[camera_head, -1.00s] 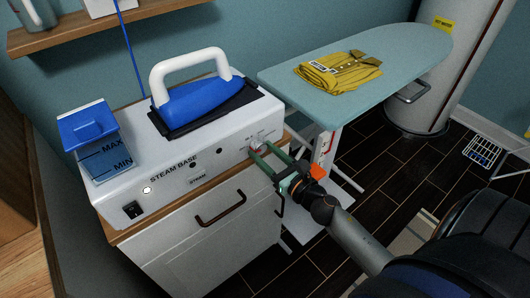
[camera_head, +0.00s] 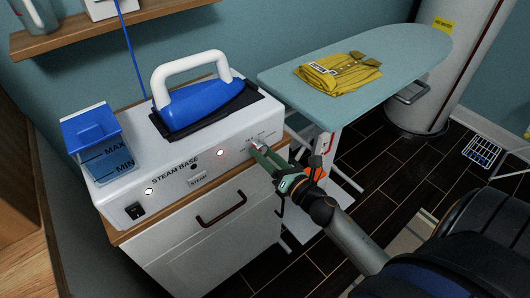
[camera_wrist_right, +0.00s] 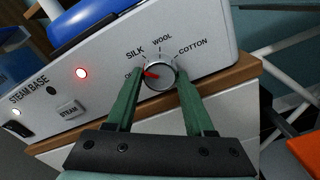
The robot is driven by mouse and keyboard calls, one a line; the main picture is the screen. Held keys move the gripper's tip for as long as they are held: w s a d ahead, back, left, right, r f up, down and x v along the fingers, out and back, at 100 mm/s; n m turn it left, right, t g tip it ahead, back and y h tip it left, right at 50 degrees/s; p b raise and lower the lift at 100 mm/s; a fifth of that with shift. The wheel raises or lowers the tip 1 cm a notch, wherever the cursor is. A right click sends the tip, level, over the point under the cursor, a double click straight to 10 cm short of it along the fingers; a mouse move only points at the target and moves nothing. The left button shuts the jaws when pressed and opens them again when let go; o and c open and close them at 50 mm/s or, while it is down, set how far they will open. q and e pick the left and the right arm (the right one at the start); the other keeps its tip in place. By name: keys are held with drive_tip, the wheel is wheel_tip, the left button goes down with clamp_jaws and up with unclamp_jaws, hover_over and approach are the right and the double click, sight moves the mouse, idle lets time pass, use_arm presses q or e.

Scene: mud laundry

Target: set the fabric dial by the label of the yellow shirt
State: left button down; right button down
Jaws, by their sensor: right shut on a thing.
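The fabric dial (camera_wrist_right: 160,75) is a round silver knob on the front of the white steam base (camera_head: 233,137). Its red pointer aims left and slightly up, near the partly covered OFF mark and below SILK; WOOL and COTTON are further clockwise. My right gripper (camera_head: 258,148) is shut on the dial, with green fingers on either side of it in the wrist view (camera_wrist_right: 160,82). The folded yellow shirt (camera_head: 350,72) lies on the ironing board (camera_head: 300,95). Its white label (camera_head: 323,69) faces up, its text too small to read. My left gripper is out of view.
A blue iron (camera_head: 200,105) rests on top of the base, beside a blue-lidded water tank (camera_head: 95,145). A red light (camera_head: 219,153) glows on the front panel, near the STEAM button (camera_wrist_right: 69,110). A cabinet (camera_head: 205,240) with a handle stands below.

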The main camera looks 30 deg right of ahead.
drive_tip(key=m, duration=0.3)
drive_tip(key=shift+r+p, duration=0.1)
drive_tip(key=shift+p, duration=0.3)
drive_tip(key=m+p, duration=0.1)
drive_tip(key=m, duration=0.1)
drive_tip(key=shift+m, duration=0.4)
drive_tip(key=m+p, duration=0.1)
drive_tip(key=m, duration=0.3)
drive_tip(key=shift+r+p, duration=0.1)
drive_tip(key=shift+p, duration=0.25)
drive_tip(key=m+p, duration=0.1)
drive_tip(key=m, duration=0.3)
drive_tip(key=shift+p, duration=0.35)
drive_tip(key=m+p, duration=0.1)
drive_tip(key=m, duration=0.2)
drive_tip(key=shift+r+m+p, duration=0.1)
drive_tip(key=shift+m+p, duration=0.2)
drive_tip(key=m+p, duration=0.1)
drive_tip(key=m, duration=0.2)
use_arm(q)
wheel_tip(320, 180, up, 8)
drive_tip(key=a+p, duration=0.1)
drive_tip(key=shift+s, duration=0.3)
use_arm(e)
drive_tip(key=shift+m, duration=1.7)
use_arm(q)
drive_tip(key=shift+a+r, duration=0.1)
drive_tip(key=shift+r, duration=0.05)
